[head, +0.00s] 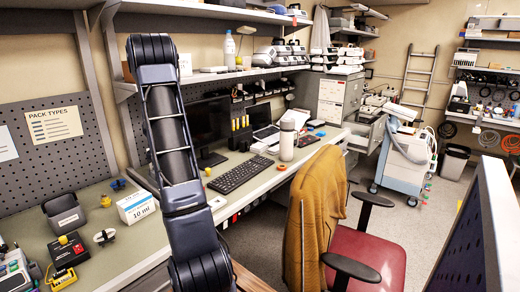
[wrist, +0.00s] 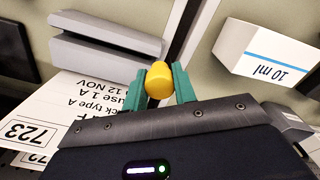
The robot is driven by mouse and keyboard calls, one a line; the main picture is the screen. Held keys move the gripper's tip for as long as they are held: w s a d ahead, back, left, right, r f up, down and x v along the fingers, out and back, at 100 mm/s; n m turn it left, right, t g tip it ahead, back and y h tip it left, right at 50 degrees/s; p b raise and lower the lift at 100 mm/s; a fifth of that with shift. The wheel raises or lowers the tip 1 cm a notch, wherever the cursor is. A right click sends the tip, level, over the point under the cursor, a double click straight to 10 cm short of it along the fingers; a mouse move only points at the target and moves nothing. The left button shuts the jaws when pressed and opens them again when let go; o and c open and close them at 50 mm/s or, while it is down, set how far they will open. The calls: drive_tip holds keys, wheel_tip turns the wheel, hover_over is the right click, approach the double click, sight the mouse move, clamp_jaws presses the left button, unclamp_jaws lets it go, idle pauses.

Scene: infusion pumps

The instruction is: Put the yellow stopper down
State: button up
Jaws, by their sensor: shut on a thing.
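The yellow stopper (wrist: 159,80) is held between the two green fingertips of my gripper (wrist: 160,88) in the wrist view. My gripper is shut on it, and its upper end sticks out past the fingertips. The wrist view looks down over a pale bench top, and the stopper's height above it is hard to judge. In the head view my arm crosses the bench and my gripper does not show. A small yellow piece (head: 208,171) shows beside the arm there; I cannot tell whether it is the same stopper.
A white 10 ml box (wrist: 266,55) lies right of the gripper; it also shows in the head view (head: 136,207). A grey block-like object (wrist: 105,48) and printed sheets (wrist: 85,112) are at left. A keyboard (head: 240,174) and white bottle (head: 287,139) stand farther along the bench.

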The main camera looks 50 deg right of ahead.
drive_tip(key=shift+m, duration=0.6)
drive_tip(key=d, duration=0.5)
drive_tip(key=s+d, duration=0.1)
drive_tip(key=d, duration=0.2)
drive_tip(key=w+d+r+m, duration=0.1)
drive_tip(key=d+r, duration=0.1)
drive_tip(key=d, duration=0.7)
drive_tip(key=w+d+r, duration=0.2)
drive_tip(key=d, duration=0.7)
wheel_tip(320, 180, up, 5)
drive_tip(key=m, duration=0.1)
hover_over(232, 165)
drive_tip(key=f, duration=1.9)
drive_tip(key=shift+w+d, duration=0.1)
drive_tip(key=shift+w, duration=0.15)
drive_tip(key=shift+f, duration=0.2)
drive_tip(key=o, duration=0.9)
drive_tip(key=shift+o, duration=0.2)
drive_tip(key=shift+r, duration=0.1)
wheel_tip(232, 165, up, 12)
